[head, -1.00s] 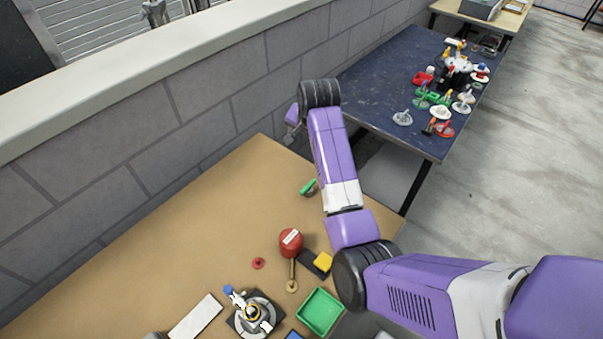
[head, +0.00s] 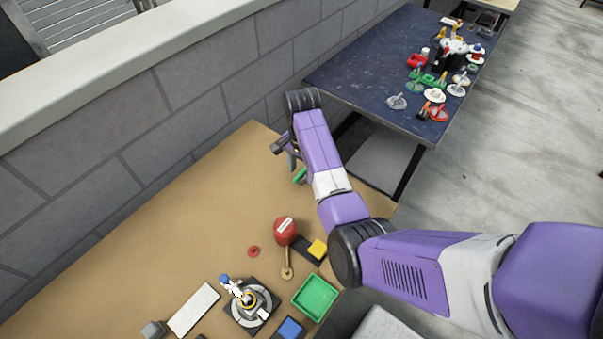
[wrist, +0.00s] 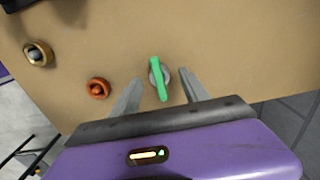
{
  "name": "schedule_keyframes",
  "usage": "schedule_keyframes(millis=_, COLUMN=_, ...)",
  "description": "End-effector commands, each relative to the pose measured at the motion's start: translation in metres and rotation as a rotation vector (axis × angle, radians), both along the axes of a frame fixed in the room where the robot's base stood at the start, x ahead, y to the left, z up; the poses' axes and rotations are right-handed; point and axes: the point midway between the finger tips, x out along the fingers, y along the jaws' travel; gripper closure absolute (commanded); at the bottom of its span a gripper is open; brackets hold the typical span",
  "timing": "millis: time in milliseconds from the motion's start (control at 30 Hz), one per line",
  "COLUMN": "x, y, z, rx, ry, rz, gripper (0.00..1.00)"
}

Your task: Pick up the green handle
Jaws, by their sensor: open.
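The green handle (wrist: 158,80) is a slim green bar on a round grey base on the tan table. In the wrist view it lies between and just beyond my gripper's open fingers (wrist: 158,88), not visibly touched by them. In the head view the green handle (head: 300,176) shows near the table's far right edge, partly hidden by my arm. My gripper (head: 291,160) is above it there, mostly hidden behind my own arm, and holds nothing.
A grey block wall (head: 190,100) runs behind. A dark blue table (head: 370,65) holds several coloured parts.

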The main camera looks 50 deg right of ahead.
Motion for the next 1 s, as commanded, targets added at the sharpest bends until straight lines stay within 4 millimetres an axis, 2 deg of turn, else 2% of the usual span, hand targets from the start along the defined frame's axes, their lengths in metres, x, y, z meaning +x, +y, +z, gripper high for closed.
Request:
schedule_keyframes(millis=133, x=-0.0006, y=0.0002, z=-0.0109, rx=0.001, ry=0.001, rz=0.0, gripper=0.47)
schedule_keyframes(millis=367, x=-0.0004, y=-0.0001, z=-0.0118, rx=0.0, ry=-0.001, rz=0.0, gripper=0.49)
schedule_keyframes(millis=600, x=-0.0003, y=-0.0002, z=-0.0116, rx=0.0, ry=-0.001, rz=0.0, gripper=0.96)
schedule_keyframes(millis=633, x=-0.0003, y=-0.0002, z=-0.0115, rx=0.0, ry=-0.001, rz=0.0, gripper=1.0)
schedule_keyframes(millis=1000, x=0.0001, y=-0.0004, z=-0.0091, rx=-0.001, ry=-0.002, rz=0.0, gripper=1.0)
